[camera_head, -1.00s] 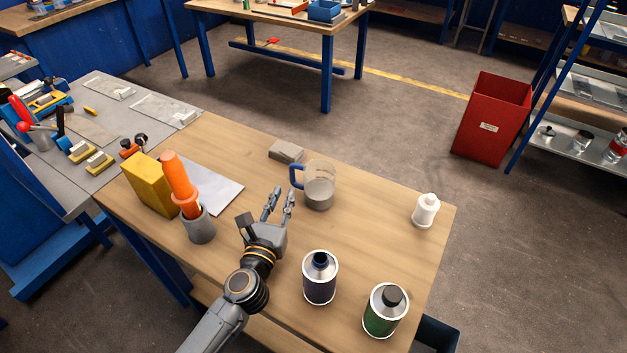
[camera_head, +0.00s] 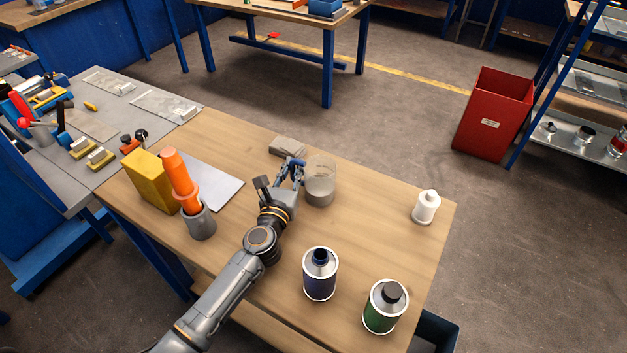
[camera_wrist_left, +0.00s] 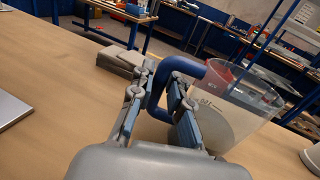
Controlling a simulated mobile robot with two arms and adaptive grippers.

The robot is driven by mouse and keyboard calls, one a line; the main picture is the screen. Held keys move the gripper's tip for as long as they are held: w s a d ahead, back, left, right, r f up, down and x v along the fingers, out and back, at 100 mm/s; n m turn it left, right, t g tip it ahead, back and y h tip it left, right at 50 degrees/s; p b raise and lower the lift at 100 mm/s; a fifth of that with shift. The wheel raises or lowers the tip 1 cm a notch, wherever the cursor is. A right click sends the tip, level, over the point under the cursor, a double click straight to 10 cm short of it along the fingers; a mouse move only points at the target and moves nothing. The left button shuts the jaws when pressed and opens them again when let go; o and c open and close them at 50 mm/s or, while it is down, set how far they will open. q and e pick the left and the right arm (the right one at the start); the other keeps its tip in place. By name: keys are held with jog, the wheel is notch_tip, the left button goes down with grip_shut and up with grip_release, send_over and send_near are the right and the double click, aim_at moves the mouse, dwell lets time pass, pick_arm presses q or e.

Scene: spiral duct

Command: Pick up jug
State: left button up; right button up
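The jug (camera_head: 320,186) is a clear, upright measuring jug with a blue handle, standing on the wooden table. It also shows at the right of the left wrist view (camera_wrist_left: 226,112), with its blue handle (camera_wrist_left: 188,66) towards me. My left gripper (camera_head: 292,166) is at the handle side of the jug. In the left wrist view its two fingers (camera_wrist_left: 163,76) are apart, one on each side of the handle, with a gap still visible between them. The fingers partly hide the handle in the head view. My right gripper is not in view.
A grey block (camera_head: 287,146) lies just behind the handle. A blue-labelled can (camera_head: 320,277), a green can (camera_head: 384,310) and a white bottle (camera_head: 426,207) stand to the right. A grey cup (camera_head: 200,224) with an orange object and a yellow box (camera_head: 150,182) stand left.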

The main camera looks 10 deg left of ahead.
pick_arm(q)
grip_shut()
jog(key=shift+r, duration=0.1)
jog(key=shift+r+p, duration=0.8)
jog(key=shift+r, duration=0.3)
jog(key=s+d+r+p, duration=0.1)
jog(key=s+r+p, duration=0.1)
jog(key=s+r, duration=0.8)
jog(key=shift+s+d+r+p, duration=0.2)
jog(key=shift+s+d+p, duration=0.15)
jog(key=shift+s, duration=1.5)
jog(key=shift+r, duration=0.1)
